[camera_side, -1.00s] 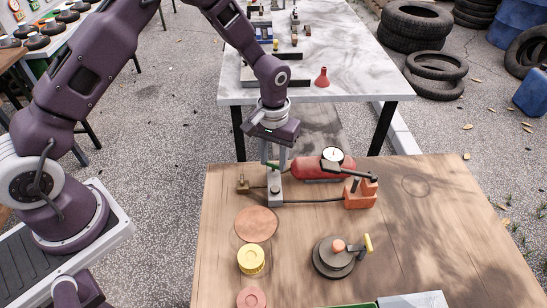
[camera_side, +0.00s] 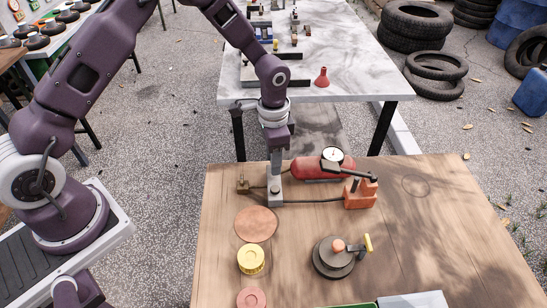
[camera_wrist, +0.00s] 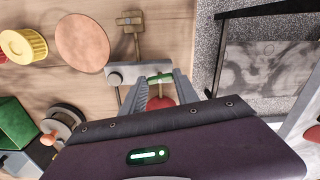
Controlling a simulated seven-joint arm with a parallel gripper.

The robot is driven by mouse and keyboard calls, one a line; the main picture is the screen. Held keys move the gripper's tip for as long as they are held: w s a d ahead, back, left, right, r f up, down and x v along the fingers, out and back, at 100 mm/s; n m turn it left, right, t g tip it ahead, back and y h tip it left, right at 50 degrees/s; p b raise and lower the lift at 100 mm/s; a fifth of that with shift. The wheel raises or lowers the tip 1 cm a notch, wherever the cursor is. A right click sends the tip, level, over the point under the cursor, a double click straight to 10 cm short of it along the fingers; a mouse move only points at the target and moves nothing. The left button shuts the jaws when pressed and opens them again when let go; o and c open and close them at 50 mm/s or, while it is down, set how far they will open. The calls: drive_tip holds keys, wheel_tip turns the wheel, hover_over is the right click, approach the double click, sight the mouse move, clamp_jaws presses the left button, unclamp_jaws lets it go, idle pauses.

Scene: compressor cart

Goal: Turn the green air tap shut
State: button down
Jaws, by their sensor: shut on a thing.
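The green air tap (camera_wrist: 160,77) shows in the wrist view as a short green handle on a grey valve block (camera_wrist: 121,75). My gripper (camera_wrist: 160,79) has one finger on each side of it and is shut on the handle. In the side view my gripper (camera_side: 275,166) points straight down over the grey block (camera_side: 275,188), at the back left of the wooden table. The fingers hide the green handle there.
A red air tank (camera_side: 310,169) with a white gauge (camera_side: 332,155) lies close to the right, beside an orange block (camera_side: 360,193) with a dark lever. Hoses run from the grey block. A brass fitting (camera_side: 243,185), copper disc (camera_side: 256,224) and yellow cap (camera_side: 251,259) are nearby.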

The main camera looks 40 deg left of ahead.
drive_tip(key=shift+m, duration=1)
drive_tip(key=c, duration=1.2)
unclamp_jaws()
drive_tip(key=shift+r, duration=0.1)
wheel_tip(320, 180, up, 7)
drive_tip(key=shift+f, duration=0.1)
